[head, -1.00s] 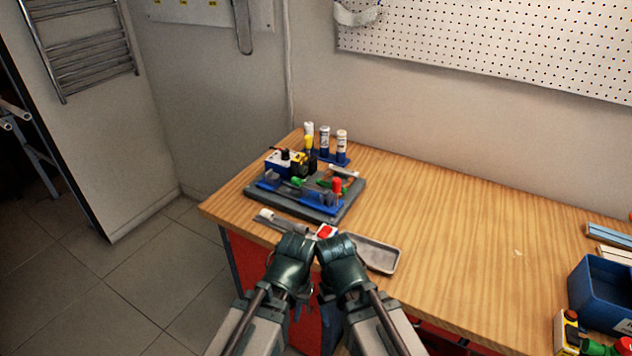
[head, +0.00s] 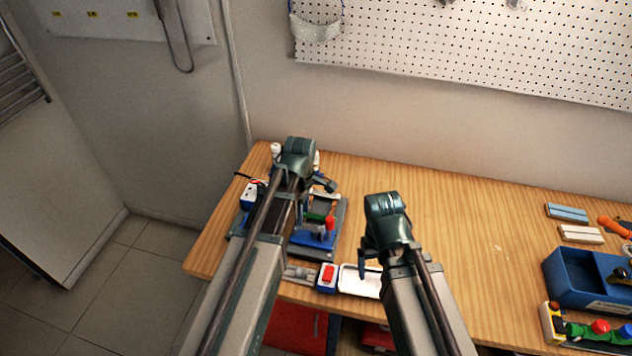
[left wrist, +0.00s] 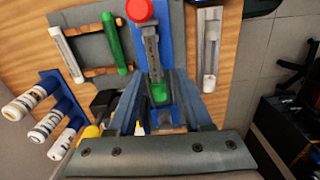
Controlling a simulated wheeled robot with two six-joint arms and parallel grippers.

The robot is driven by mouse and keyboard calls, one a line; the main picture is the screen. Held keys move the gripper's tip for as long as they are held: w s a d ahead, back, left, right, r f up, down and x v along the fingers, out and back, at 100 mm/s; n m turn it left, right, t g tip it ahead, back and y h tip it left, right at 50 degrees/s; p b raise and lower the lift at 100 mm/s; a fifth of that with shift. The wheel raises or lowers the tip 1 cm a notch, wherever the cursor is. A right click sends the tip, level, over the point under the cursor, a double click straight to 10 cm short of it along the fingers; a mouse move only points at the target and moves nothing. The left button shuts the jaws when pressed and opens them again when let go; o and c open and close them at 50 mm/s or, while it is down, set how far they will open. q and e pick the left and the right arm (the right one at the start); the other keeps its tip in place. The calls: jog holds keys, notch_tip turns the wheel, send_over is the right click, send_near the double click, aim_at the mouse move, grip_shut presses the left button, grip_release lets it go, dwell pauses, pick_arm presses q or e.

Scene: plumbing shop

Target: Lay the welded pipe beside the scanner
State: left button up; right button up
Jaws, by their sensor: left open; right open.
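My left gripper (left wrist: 158,95) is over the dark work base at the table's left, its fingers apart with a blue clamp (left wrist: 165,45) with a red knob showing between them. A white pipe (left wrist: 66,54) and a green pipe (left wrist: 114,43) lie side by side on a rack on that base. Another pale pipe (left wrist: 210,50) lies on a grey strip to the right. I cannot tell which is the welded pipe. A small white-and-blue box with a red top (head: 327,277), possibly the scanner, sits at the front edge. My right gripper (head: 372,262) is open above a pale tray, holding nothing visible.
Several white bottles (left wrist: 42,128) stand in a blue rack behind the base. A pale tray (head: 358,281) lies right of the red-topped box. A blue bin (head: 585,278) is at the far right. The middle of the wooden table (head: 470,230) is clear.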

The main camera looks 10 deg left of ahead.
pick_arm(q)
jog(key=shift+w+a+r+n, duration=0.1)
jog(key=shift+w+r+n, duration=0.2)
jog(key=shift+w, duration=0.3)
jog(key=shift+s, duration=0.1)
pick_arm(e)
jog(key=shift+w+d+r, duration=0.1)
jog(key=shift+r, duration=0.1)
pick_arm(q)
jog(key=shift+f, duration=0.15)
pick_arm(e)
jog(key=shift+f, duration=0.1)
pick_arm(q)
jog(key=shift+f+b, duration=0.4)
jog(key=shift+b, duration=0.1)
notch_tip(320, 180, down, 6)
jog(key=b, duration=0.6)
pick_arm(e)
notch_tip(320, 180, down, 7)
jog(key=shift+r, duration=0.1)
pick_arm(q)
jog(key=shift+c, duration=0.3)
grip_shut()
jog(key=shift+r, duration=0.1)
pick_arm(e)
jog(key=shift+r, duration=0.15)
